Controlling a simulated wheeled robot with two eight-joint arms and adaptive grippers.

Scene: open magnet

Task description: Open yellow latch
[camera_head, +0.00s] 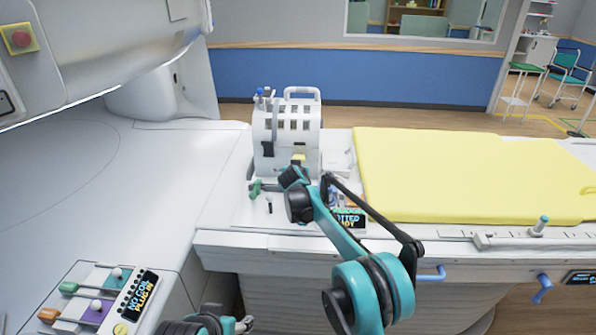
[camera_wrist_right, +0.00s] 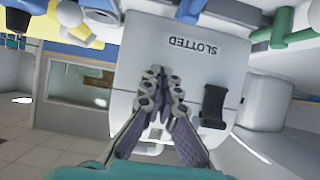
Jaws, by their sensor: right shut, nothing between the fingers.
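A small yellow part (camera_head: 299,158), likely the yellow latch, shows on the lower front of a white slotted device (camera_head: 285,122) on the table. My right arm reaches up to it, and the arm's end covers part of the device's lower front. In the right wrist view my right gripper (camera_wrist_right: 163,82) is shut and empty, its fingertips in front of a white panel marked SLOTTED (camera_wrist_right: 192,48). A yellow piece (camera_wrist_right: 78,38) shows at that view's upper left; I cannot tell whether it is the latch. My left gripper (camera_head: 207,322) is only partly in view at the bottom edge.
A black lever (camera_wrist_right: 213,105) is right of the fingertips. A green handle (camera_head: 256,188) sits left of my right arm's end. A yellow pad (camera_head: 455,175) covers the table's right. A panel with coloured knobs (camera_head: 95,300) is at lower left. The large white surface at left is clear.

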